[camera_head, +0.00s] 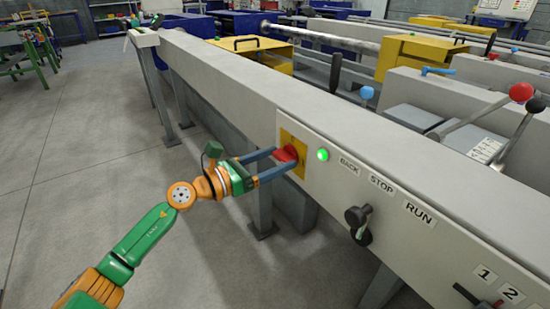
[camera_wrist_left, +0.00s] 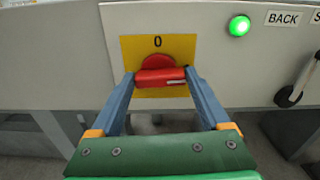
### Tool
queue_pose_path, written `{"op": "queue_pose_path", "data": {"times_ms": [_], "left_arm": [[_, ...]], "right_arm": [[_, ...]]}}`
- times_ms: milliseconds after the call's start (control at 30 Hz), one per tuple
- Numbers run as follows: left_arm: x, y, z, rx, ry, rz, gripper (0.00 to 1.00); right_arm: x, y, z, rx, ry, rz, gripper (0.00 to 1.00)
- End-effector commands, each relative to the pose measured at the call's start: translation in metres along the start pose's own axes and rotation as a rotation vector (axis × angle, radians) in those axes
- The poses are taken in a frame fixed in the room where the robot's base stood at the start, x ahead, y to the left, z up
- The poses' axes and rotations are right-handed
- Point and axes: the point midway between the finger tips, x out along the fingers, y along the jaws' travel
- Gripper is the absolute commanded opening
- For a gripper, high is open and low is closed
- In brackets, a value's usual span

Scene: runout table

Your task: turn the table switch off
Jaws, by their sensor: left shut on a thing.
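The table switch is a red rotary knob (camera_head: 288,153) on a yellow plate (camera_head: 300,140) on the front of the grey runout table. In the left wrist view the knob (camera_wrist_left: 158,76) has a bar lying level, with a white mark at its right end. A "0" stands above it on the yellow plate (camera_wrist_left: 185,48). My left gripper (camera_head: 285,156) is shut on the knob, one blue-grey finger on each side of the bar. Part of the plate is hidden behind the fingers. My right gripper is not in view.
A lit green lamp (camera_head: 322,155) sits right of the switch. Further right are BACK, STOP and RUN labels with a black lever (camera_head: 358,222). Levers with red (camera_head: 521,92) and blue knobs stand on the machines behind. The floor (camera_head: 80,160) at left is clear.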

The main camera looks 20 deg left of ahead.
Motion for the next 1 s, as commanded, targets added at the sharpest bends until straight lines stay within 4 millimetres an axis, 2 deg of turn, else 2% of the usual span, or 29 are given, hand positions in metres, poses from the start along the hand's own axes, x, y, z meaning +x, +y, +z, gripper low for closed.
{"op": "queue_pose_path", "data": {"times_ms": [733, 1000], "left_arm": [[0.000, 0.003, 0.004, -0.664, 0.001, 0.001, 0.24], [0.000, 0.004, 0.003, -0.921, 0.001, 0.001, 0.24]], "right_arm": [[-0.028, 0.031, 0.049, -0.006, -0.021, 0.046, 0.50], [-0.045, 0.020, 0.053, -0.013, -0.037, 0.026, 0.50]]}}
